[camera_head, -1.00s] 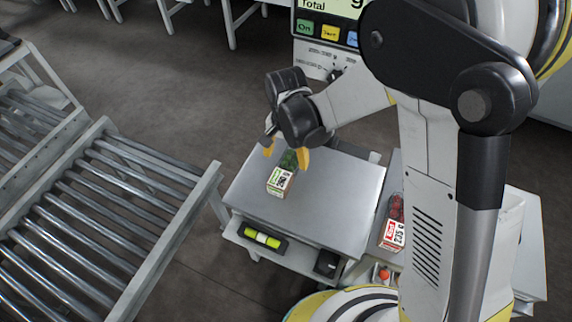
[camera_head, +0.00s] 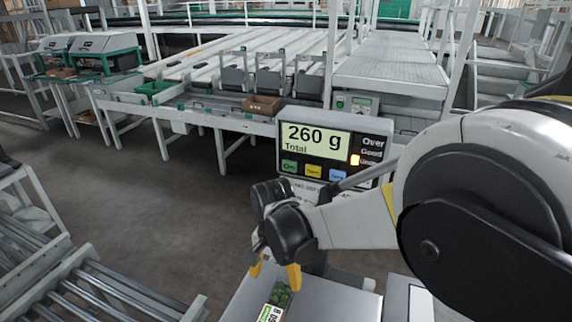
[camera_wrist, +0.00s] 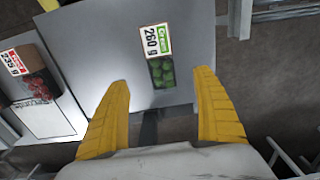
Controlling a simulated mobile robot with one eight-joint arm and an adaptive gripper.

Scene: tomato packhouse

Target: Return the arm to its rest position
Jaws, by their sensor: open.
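My gripper (camera_head: 275,272) is open and empty, its yellow fingers apart above the grey weighing plate. It also shows in the wrist view (camera_wrist: 163,112). A punnet of green tomatoes (camera_wrist: 161,71) with a "Green 260 g" label lies on the plate (camera_wrist: 195,45), beyond the fingertips and apart from them. In the head view the punnet (camera_head: 278,298) is partly cut off at the bottom edge. The scale display (camera_head: 316,139) reads 260 g Total, with an orange lamp lit at its right side.
A punnet of red tomatoes (camera_wrist: 38,85) labelled 235 g lies on a white surface left of the plate in the wrist view. A roller conveyor (camera_head: 90,290) stands at the lower left. A sorting line with a brown box (camera_head: 262,105) stands behind. Dark floor lies between.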

